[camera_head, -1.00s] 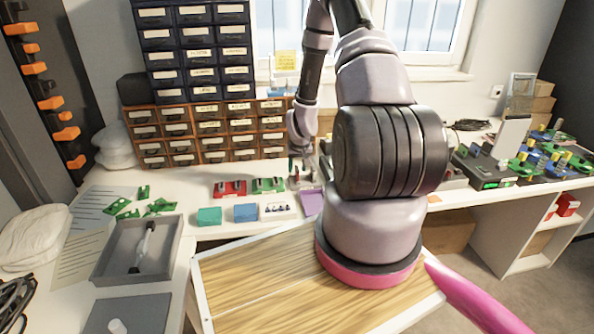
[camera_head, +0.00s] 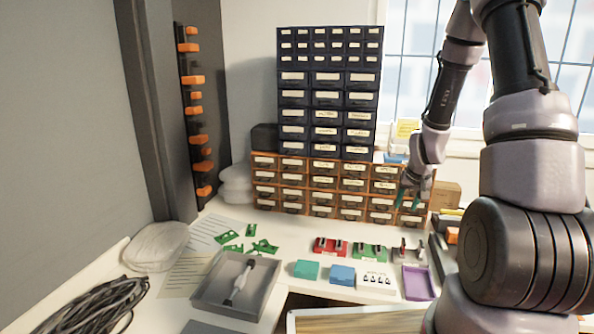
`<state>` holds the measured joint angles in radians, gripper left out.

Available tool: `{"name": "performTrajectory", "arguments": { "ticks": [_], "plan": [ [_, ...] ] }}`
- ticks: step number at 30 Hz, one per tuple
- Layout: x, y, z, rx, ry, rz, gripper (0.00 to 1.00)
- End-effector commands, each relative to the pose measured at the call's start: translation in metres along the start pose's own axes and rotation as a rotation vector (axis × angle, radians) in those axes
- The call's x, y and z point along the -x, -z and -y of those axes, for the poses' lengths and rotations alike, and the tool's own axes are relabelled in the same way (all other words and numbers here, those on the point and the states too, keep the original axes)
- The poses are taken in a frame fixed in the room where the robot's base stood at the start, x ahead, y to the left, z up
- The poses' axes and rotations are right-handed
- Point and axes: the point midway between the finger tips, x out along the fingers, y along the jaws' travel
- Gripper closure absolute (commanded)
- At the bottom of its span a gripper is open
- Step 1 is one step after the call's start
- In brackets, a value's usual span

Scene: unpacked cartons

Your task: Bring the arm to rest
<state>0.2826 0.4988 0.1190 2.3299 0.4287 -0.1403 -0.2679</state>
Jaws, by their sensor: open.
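My arm (camera_head: 535,160) rises on the right side of the head view and bends over at the top. Its forearm hangs down toward the workbench (camera_head: 262,237). My gripper (camera_head: 413,200) points downward in front of the right end of the orange drawer cabinet (camera_head: 325,190). Its fingers are small in the picture but look apart, with nothing seen between them. Below it on the bench are a purple tray (camera_head: 418,283) and a small red-and-grey part (camera_head: 408,250).
Red (camera_head: 330,247) and green (camera_head: 368,252) holders, teal (camera_head: 306,270) and blue (camera_head: 342,274) boxes and a white block (camera_head: 376,282) stand on the bench. A grey tray (camera_head: 212,292) holds a tool. Green pieces (camera_head: 264,246) lie on paper. Cables (camera_head: 85,305) lie front left.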

Motion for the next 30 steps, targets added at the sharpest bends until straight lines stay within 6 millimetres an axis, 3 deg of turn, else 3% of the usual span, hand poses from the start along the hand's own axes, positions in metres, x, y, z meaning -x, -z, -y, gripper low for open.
{"name": "performTrajectory", "arguments": {
  "ticks": [1,4,11,17,21,25,30],
  "plan": [
    [0.028,0.011,0.009,-0.001,0.016,-0.023,0.52],
    [0.077,0.022,0.025,-0.012,0.049,-0.041,0.52],
    [0.188,0.02,0.056,-0.038,0.122,-0.073,0.52],
    [0.278,-0.006,0.072,-0.062,0.181,-0.094,0.52],
    [0.333,-0.036,0.076,-0.082,0.222,-0.105,0.52],
    [0.373,-0.066,0.076,-0.101,0.254,-0.109,0.52],
    [0.401,-0.094,0.073,-0.121,0.282,-0.11,0.52]
  ]
}}
